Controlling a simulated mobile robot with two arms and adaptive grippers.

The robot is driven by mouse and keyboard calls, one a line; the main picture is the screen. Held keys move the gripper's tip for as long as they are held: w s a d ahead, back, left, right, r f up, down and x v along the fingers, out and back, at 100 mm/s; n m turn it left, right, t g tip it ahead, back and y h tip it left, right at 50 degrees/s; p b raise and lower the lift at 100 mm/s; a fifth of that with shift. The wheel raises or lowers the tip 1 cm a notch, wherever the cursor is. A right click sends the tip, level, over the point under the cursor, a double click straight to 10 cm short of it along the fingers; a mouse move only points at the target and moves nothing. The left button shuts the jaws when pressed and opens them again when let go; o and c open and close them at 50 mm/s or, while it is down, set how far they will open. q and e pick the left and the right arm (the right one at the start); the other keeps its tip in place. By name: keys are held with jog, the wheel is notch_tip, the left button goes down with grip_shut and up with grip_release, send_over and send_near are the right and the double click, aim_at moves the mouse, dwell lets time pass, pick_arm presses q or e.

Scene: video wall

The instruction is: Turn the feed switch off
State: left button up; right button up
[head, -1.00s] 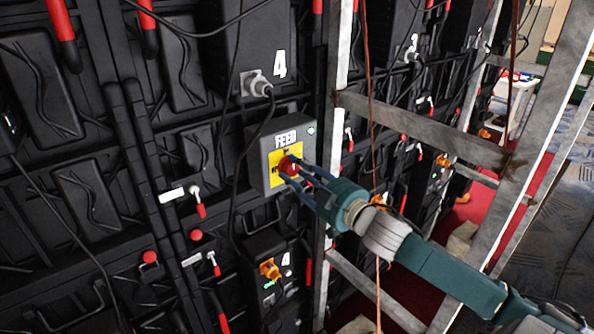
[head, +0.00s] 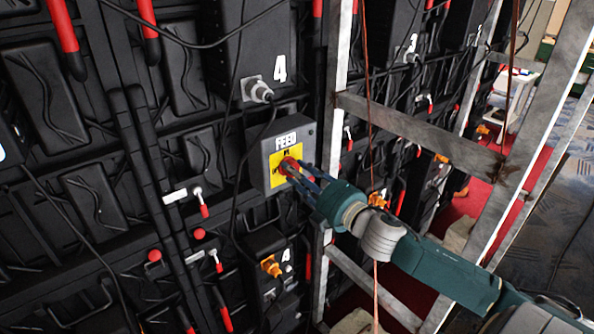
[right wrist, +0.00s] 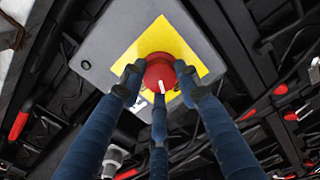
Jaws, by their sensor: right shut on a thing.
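The feed switch is a grey box (head: 256,160) labelled FEED, with a yellow plate (head: 276,162) and a red rotary knob (head: 287,166). My right gripper (head: 293,171) is shut on the knob. In the right wrist view, the blue fingers of the right gripper (right wrist: 159,82) close around the red knob (right wrist: 159,66). The knob's white mark shows between the fingers, toward the bottom of that picture. A small round lamp (right wrist: 86,64) on the box looks dark. The fingers hide part of the plate and its lettering. My left gripper is out of view.
A grey cable plug (head: 258,91) sits above the switch, with a black cable hanging beside the box. An orange connector (head: 270,266) is below. Metal frame posts (head: 335,60) and a crossbar (head: 420,130) stand close to my right arm.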

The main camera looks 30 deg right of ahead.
jog(key=n, duration=0.5)
jog(key=shift+n+p, duration=0.4)
jog(key=shift+f, duration=0.1)
dwell(0.3)
jog(key=o, duration=1.1)
jog(key=shift+o, duration=0.2)
jog(key=s, duration=1.2)
jog(key=shift+d, duration=0.4)
jog(key=shift+d, duration=0.1)
